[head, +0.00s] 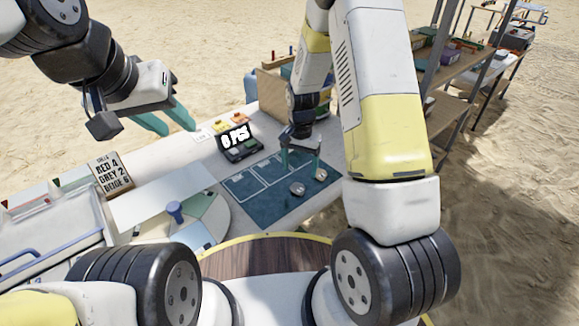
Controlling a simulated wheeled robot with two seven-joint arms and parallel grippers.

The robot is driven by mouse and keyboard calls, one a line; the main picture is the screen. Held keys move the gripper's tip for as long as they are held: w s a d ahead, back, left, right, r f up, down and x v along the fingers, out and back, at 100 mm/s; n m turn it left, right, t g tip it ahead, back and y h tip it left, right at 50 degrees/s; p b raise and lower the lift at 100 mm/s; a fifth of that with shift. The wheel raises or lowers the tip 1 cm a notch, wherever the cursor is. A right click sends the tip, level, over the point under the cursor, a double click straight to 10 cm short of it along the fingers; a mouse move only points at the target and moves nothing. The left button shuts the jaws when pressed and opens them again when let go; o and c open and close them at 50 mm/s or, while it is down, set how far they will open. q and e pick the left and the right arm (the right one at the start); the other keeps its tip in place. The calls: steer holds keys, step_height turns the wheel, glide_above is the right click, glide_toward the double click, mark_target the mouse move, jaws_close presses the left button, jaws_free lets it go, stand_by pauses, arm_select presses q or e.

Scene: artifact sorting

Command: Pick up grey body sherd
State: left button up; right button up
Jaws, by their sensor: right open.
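Two small grey rounded pieces lie on the blue mat (248,208). One grey piece (297,188) is near the mat's middle right, and the other grey piece (320,174) is close to its right edge. They are too small to tell which is a body sherd. My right gripper (300,163) points down over the mat's far right part, its teal fingers apart and nothing seen between them. The grey pieces are on the near side of it. My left gripper (166,118) is raised at the left, its teal fingers apart and empty.
A dark scale (238,143) reading 0 PCS stands behind the mat. A sign (109,174) lists red 4, grey 2, beige 6. A round turntable (208,222) with a blue knob (175,209) is left of the mat. Shelves (455,75) stand at the right.

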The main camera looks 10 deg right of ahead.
mark_target(297, 188)
steer(key=f, duration=0.7)
steer(key=shift+s+a+f, duration=0.1)
steer(key=shift+a+f, duration=0.15)
steer(key=shift+a, duration=0.05)
steer(key=c, duration=1.4)
steer(key=shift+r, duration=0.15)
